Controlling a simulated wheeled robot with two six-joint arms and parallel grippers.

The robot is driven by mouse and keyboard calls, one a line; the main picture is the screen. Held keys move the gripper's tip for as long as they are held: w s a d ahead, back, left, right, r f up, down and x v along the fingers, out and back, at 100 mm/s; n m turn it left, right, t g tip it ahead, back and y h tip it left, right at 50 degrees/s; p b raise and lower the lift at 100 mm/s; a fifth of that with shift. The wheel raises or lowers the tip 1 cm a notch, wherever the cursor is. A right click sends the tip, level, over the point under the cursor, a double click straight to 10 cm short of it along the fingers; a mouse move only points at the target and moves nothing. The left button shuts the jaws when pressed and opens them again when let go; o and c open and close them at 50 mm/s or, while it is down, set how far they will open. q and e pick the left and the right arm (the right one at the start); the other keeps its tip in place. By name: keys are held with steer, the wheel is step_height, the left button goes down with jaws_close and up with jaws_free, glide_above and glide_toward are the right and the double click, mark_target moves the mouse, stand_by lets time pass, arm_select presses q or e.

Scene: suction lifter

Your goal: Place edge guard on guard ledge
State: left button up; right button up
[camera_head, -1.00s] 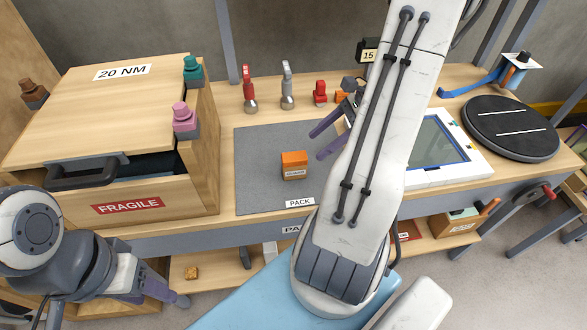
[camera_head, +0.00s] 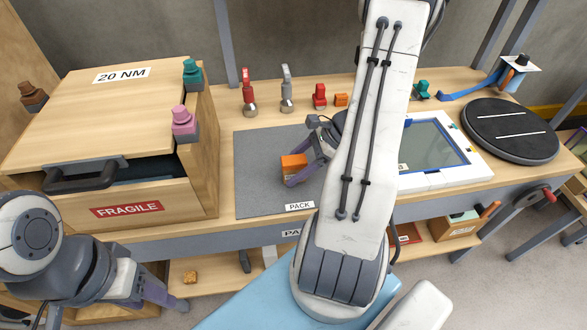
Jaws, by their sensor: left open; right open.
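No label I can read names the edge guard or the guard ledge, so I cannot tell which things they are. An orange block (camera_head: 293,163) sits on the grey PACK mat (camera_head: 262,195); its label is now covered. My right gripper (camera_head: 300,170) is open at the block's right side, with a purple finger across its front. Whether the fingers touch it I cannot tell, and my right arm hides part of the mat. My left gripper (camera_head: 168,298) is open and empty, low at the left, below the bench edge.
A wooden FRAGILE crate (camera_head: 130,210) with pink (camera_head: 184,120), teal (camera_head: 193,73) and brown (camera_head: 32,95) corner pieces fills the left. Red (camera_head: 249,92) and grey (camera_head: 286,90) clamps stand behind the mat. A white-framed panel (camera_head: 440,185) and black turntable (camera_head: 510,128) lie right.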

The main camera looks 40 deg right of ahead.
jaws_close()
steer(key=shift+r, duration=0.15)
